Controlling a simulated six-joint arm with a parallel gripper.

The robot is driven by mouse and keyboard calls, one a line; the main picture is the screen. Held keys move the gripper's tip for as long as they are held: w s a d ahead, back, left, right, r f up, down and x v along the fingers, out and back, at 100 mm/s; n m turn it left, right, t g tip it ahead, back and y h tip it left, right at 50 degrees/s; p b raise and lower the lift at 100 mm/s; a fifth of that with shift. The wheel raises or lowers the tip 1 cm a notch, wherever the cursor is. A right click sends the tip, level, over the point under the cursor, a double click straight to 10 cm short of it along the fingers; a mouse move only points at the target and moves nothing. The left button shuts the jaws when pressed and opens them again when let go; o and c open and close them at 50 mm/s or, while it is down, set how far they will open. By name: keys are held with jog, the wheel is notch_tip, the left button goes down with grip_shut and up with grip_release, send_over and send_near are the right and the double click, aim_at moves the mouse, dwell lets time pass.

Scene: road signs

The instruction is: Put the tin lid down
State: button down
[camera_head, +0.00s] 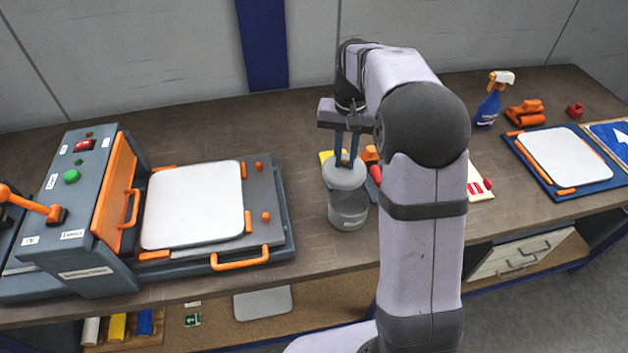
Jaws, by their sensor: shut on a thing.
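The grey tin lid (345,174) is a round disc held in my gripper (347,160), whose fingers are shut on it from above. The lid hangs above a grey tin (348,212) that stands upright on the workbench (310,185). In this view the lid overlaps the far upper part of the tin; whether they touch is hard to tell. The tin's far rim is partly hidden behind the lid. My arm covers the bench just to the right of the tin.
A press machine with orange handles and a white plate (195,205) fills the left. Behind the tin lie a yellow item (327,157) and orange pieces. A blue spray bottle (489,103) and a blue board with a white plate (565,157) are at right. Bench behind the press is clear.

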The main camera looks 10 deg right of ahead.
jog(key=w+a+f+b, duration=0.1)
jog(key=w+a+f, duration=0.4)
jog(key=w+a, duration=0.45)
jog(key=shift+w+d+f+p, duration=0.15)
jog(key=shift+f+p, duration=0.3)
jog(key=shift+f, duration=1.3)
jog(key=shift+w+d+f+p, duration=0.15)
jog(key=shift+f+p, duration=0.35)
jog(key=shift+f, duration=1.2)
jog(key=shift+w+d+f+p, duration=0.15)
jog(key=shift+f+p, duration=0.3)
jog(key=shift+f, duration=1.3)
jog(key=shift+s, duration=0.1)
jog(key=shift+f, duration=0.15)
jog(key=c, duration=1.7)
grip_release()
